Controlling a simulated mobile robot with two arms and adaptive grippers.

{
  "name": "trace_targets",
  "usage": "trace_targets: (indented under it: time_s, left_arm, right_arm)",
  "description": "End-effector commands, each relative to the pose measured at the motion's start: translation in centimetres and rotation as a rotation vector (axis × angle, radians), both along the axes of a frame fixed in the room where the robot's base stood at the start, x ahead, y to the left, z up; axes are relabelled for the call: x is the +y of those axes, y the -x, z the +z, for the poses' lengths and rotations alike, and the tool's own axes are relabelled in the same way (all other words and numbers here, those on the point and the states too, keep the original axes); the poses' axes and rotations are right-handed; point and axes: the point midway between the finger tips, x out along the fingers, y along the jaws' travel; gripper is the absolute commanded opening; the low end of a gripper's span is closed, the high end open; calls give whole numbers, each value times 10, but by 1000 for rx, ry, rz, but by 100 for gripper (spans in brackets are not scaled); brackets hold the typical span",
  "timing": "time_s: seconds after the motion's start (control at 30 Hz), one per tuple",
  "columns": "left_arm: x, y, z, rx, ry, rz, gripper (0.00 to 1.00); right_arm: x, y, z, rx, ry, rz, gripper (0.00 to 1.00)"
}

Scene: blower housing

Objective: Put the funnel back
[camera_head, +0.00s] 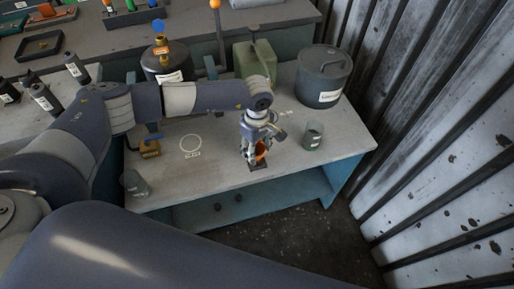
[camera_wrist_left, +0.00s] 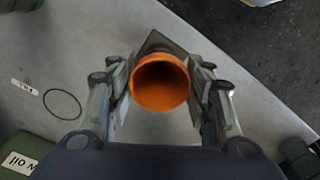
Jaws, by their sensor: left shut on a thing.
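An orange funnel (camera_head: 261,151) is between the fingers of my left gripper (camera_head: 256,152) near the front edge of the grey bench. In the left wrist view its round open mouth (camera_wrist_left: 160,84) faces the camera, with a finger on each side, shut on it. A dark square plate (camera_head: 259,165) lies on the bench directly below the funnel; part of it shows behind the funnel in the left wrist view (camera_wrist_left: 158,43). I cannot tell whether the funnel's lower end touches the plate. My right gripper is not in view.
A painted circle (camera_head: 190,145) marks the bench left of the gripper. A green can (camera_head: 255,62) and a lidded grey pot (camera_head: 323,76) stand behind. A corrugated wall (camera_head: 430,120) bounds the right.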

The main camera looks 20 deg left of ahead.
Motion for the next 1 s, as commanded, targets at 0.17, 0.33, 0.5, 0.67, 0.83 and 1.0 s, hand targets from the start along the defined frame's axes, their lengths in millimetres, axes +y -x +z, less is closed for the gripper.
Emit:
trace_targets:
  time_s: [0.17, 0.33, 0.5, 0.67, 0.83, 1.0]
  left_arm:
    - [0, 0, 0, 0, 0, 0, 34]
    - [0, 0, 0, 0, 0, 0, 34]
    - [0, 0, -1, 0, 0, 0, 34]
    - [0, 0, -3, -1, 0, 0, 34]
    - [0, 0, -3, 0, 0, 0, 34]
    - [0, 0, -3, 0, 0, 0, 34]
  right_arm:
    - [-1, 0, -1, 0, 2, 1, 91]
    - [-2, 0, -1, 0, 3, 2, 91]
    - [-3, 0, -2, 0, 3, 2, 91]
    - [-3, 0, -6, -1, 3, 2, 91]
    - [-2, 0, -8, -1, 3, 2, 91]
    - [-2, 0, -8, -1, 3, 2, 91]
